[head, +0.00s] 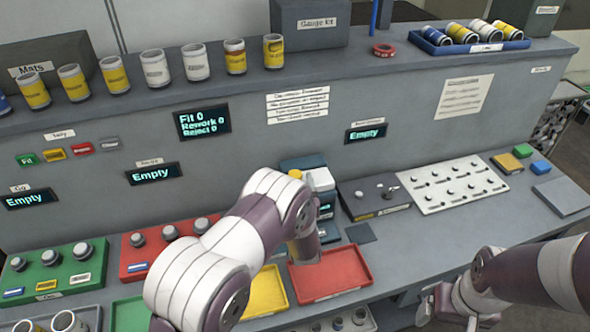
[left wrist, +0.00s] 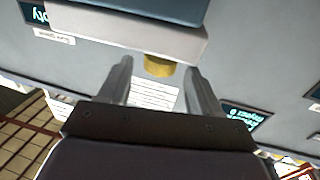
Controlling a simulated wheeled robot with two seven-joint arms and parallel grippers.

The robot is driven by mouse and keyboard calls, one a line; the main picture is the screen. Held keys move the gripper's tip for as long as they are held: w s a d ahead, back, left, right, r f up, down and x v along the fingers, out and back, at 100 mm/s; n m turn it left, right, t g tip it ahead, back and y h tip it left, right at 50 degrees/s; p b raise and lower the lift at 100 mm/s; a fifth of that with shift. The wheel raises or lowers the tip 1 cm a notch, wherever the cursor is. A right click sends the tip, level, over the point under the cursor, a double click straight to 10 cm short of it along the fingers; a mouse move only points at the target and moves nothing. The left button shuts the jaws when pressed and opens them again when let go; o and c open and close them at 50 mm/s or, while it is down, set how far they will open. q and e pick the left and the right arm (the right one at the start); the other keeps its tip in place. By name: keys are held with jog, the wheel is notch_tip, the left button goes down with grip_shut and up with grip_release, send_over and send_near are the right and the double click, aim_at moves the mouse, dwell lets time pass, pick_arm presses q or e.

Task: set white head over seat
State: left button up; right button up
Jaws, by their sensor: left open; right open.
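The white head (head: 321,180) is a pale block on the teal and dark station in the middle of the bench, partly hidden by my left arm. In the left wrist view the white head (left wrist: 130,38) lies across the top under a teal block, with a yellow round part (left wrist: 158,66) below it. My left gripper (left wrist: 157,72) is open, its fingers apart just short of the white head, with nothing clamped. In the head view my left wrist hides its fingers. I cannot make out the seat. My right gripper (head: 446,314) is open and empty at the lower right.
A red tray (head: 330,275) and a yellow tray (head: 265,293) lie in front of the station. A dark box (head: 373,198) and a white knobbed plate (head: 455,186) stand to its right. Several cans line the shelf above. The bench's front right is fairly clear.

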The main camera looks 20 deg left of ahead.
aim_at(295, 174)
pick_arm(q)
jog(key=shift+x, duration=1.65)
grip_shut()
jog(key=s+a, duration=0.4)
jog(key=a, duration=0.3)
jog(key=shift+s, duration=0.3)
grip_release()
jog(key=shift+a, duration=0.3)
jog(key=shift+s+a, duration=0.1)
jog(key=shift+s, duration=0.05)
